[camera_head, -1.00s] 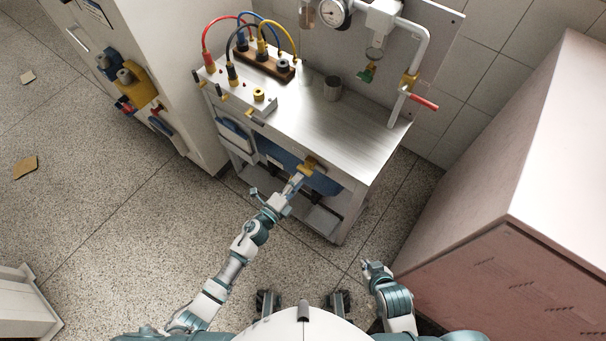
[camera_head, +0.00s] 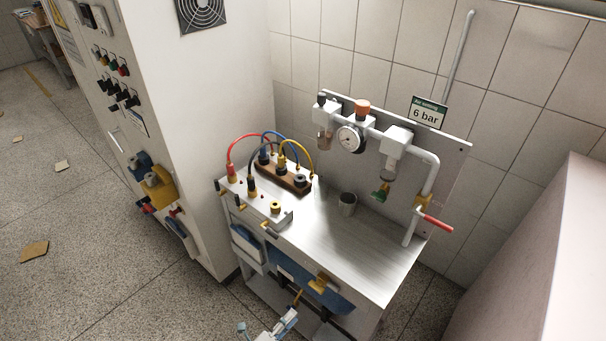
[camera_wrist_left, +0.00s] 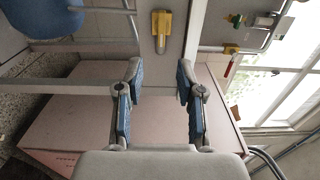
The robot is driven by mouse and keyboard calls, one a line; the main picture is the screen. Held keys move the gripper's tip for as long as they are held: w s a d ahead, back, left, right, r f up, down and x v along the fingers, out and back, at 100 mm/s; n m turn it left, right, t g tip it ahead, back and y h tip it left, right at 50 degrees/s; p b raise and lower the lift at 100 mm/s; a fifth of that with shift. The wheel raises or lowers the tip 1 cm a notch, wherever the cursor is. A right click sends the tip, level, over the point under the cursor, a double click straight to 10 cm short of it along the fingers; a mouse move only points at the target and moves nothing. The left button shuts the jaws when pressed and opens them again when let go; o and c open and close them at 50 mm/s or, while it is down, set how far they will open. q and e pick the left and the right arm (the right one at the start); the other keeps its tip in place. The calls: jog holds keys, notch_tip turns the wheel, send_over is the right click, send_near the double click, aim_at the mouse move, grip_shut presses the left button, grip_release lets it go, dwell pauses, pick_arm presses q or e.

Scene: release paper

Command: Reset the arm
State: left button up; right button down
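My left gripper (camera_head: 268,325) is at the bottom edge of the head view, below the front of the metal workbench (camera_head: 365,255). In the left wrist view its two blue-padded fingers (camera_wrist_left: 159,82) stand wide apart with nothing between them. My right gripper is outside both views.
A tall white cabinet (camera_head: 205,110) with controls stands left of the bench. A pale pink box (camera_head: 545,255) stands at the right and fills much of the left wrist view (camera_wrist_left: 60,115). A pipe with a red-handled valve (camera_head: 437,224) rises at the bench's back right.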

pick_arm(q)
jog(key=shift+a, duration=0.1)
